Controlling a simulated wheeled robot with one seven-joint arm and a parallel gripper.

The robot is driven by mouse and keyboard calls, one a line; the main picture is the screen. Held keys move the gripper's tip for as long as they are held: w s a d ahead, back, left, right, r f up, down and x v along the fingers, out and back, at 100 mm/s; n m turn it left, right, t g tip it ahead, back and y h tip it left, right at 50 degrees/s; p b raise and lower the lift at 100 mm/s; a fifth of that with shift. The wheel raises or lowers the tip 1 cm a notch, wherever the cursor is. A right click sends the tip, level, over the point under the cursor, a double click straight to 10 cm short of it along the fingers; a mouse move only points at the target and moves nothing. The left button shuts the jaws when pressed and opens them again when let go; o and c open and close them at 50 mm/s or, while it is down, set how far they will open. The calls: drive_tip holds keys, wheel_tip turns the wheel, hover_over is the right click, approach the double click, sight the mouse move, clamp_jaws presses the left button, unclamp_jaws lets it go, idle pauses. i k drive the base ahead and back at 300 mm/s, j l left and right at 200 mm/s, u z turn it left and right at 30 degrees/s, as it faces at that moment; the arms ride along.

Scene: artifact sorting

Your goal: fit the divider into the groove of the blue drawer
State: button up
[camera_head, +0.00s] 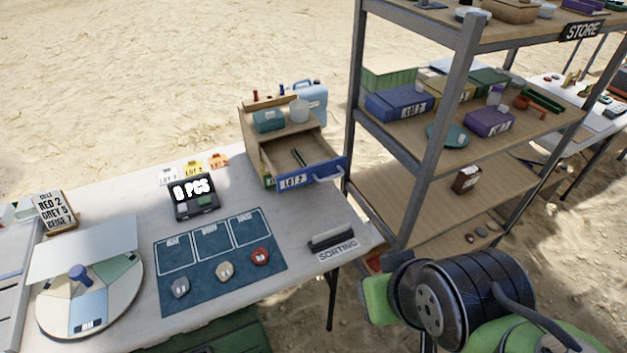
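The blue drawer (327,174) is pulled open from a wooden cabinet (252,148) at the back right of the table. Its blue front carries a LOT 2 label and a light handle. Small dark strips (299,157) lie inside it; I cannot tell whether they are a groove or loose parts. I cannot identify the divider for certain: a thin light wooden strip (270,103) lies on top of the cabinet, and a dark ridged bar (331,239) lies by the SORTING sign. My gripper is not in view; only parts of my arm show at bottom right.
A metal shelf (430,140) with boxes stands close right of the drawer. The tabletop between mat and drawer is mostly clear.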

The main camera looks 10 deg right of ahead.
sight(295, 159)
drive_tip(key=i+u, duration=0.2)
drive_tip(key=u, duration=0.3)
drive_tip(key=i+l+u, duration=0.1)
drive_tip(key=u, duration=0.4)
drive_tip(key=i+l+u, duration=0.2)
drive_tip(key=u, duration=0.25)
